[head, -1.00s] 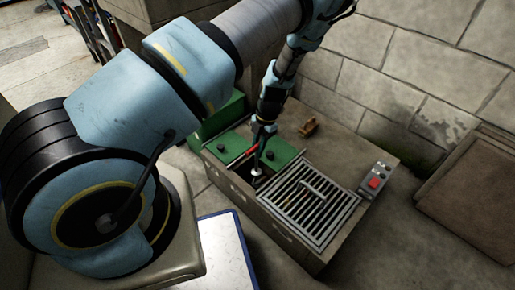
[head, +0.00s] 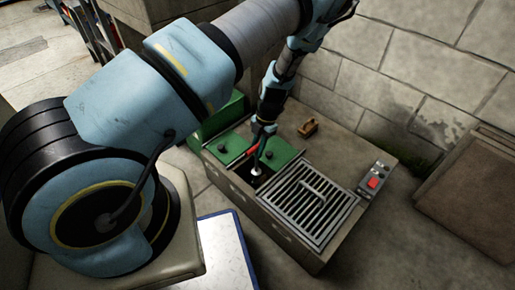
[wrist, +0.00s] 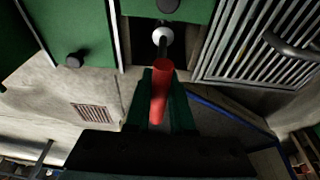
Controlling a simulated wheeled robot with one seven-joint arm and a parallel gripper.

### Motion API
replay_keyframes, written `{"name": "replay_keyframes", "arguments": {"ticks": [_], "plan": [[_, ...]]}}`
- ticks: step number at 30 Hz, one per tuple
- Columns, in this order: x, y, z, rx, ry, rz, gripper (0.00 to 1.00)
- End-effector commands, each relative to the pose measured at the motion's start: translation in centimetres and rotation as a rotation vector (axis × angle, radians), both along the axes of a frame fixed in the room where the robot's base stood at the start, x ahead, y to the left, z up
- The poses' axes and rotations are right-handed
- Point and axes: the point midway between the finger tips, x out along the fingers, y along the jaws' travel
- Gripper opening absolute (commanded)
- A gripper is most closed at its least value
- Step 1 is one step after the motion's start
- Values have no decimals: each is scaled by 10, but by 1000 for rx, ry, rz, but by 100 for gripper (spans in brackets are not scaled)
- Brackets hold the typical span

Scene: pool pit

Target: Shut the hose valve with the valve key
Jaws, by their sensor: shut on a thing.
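My gripper (head: 262,130) is shut on the red handle of the valve key (wrist: 159,92). In the wrist view the handle lies between the two dark green fingers, and a thin dark shaft runs on from it. The shaft points at a pale round piece (wrist: 163,36) in a dark opening. I cannot tell whether this piece is the key's end or the valve's head. In the head view the key (head: 258,161) reaches down into the dark opening in the pit box (head: 236,183), between the green lids and the grate. The hose valve itself is not clearly visible.
Green lids with black knobs (head: 284,152) flank the opening. A metal grate with a handle (head: 310,205) lies to its right. A small box with a red button (head: 374,182) and a brown block (head: 308,128) sit on top. A stone wall (head: 420,80) stands behind.

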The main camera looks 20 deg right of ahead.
Motion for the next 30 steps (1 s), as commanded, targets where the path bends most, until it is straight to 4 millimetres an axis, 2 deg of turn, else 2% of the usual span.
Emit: {"name": "replay_keyframes", "arguments": {"ticks": [30], "plan": [[0, 0, -14, 0, 0, 0, 0]]}}
